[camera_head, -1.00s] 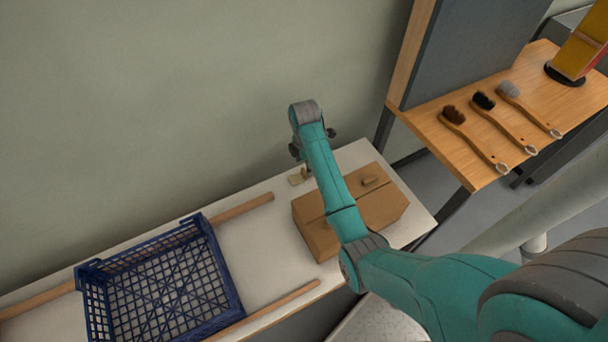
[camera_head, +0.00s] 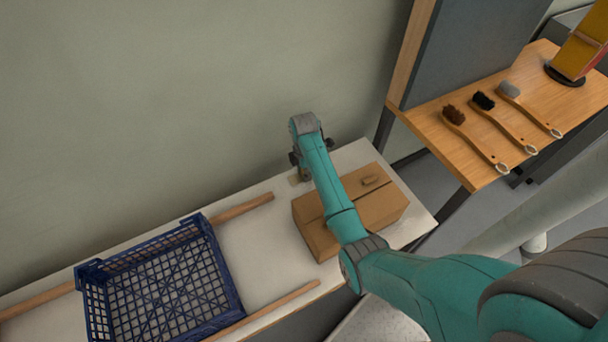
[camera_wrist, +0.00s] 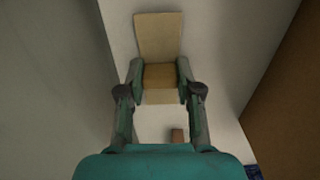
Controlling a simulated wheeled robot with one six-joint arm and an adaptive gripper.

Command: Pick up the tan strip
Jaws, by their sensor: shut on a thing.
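The tan strip (camera_wrist: 158,36) is a flat pale piece in the wrist view, running up from between the fingertips. A browner part lies level with the fingertips, and a pale end shows just below. My gripper (camera_wrist: 158,72) is shut on it, one finger on each side. In the head view my gripper (camera_head: 302,170) points down at the back of the white table, behind the cardboard box. Only a small part of the strip (camera_head: 294,180) shows there, left of the fingers. I cannot tell whether it still touches the table.
The cardboard box (camera_head: 318,236) stands close in front of my gripper; it also shows at right in the wrist view (camera_wrist: 285,85). A blue crate (camera_head: 240,305) rests left, across two wooden rails. The wall is close behind. Several brushes lie on a wooden shelf at right.

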